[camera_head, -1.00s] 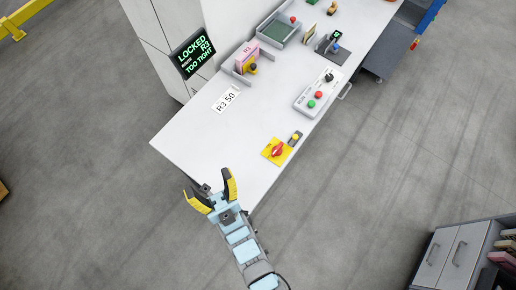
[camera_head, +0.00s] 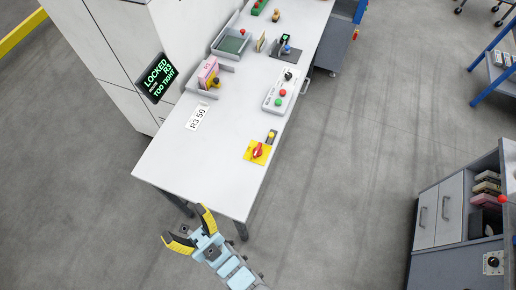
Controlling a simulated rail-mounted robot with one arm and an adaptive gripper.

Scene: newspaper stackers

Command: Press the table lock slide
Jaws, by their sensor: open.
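The white table (camera_head: 200,160) runs from the lower left to the top of the head view. Near its right front edge a small grey fitting with a yellow knob (camera_head: 271,136) stands behind a red rotary knob (camera_head: 258,151) on a yellow plate. I cannot tell for certain which fitting is the table lock slide. My gripper (camera_head: 184,222) has black and yellow fingers spread apart with nothing between them. It shows just beyond the table's near end, apart from these controls.
A white control box (camera_head: 281,91) with red and green buttons lies farther along the right edge. A grey cabinet (camera_head: 440,215) stands at the right; floor between is clear.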

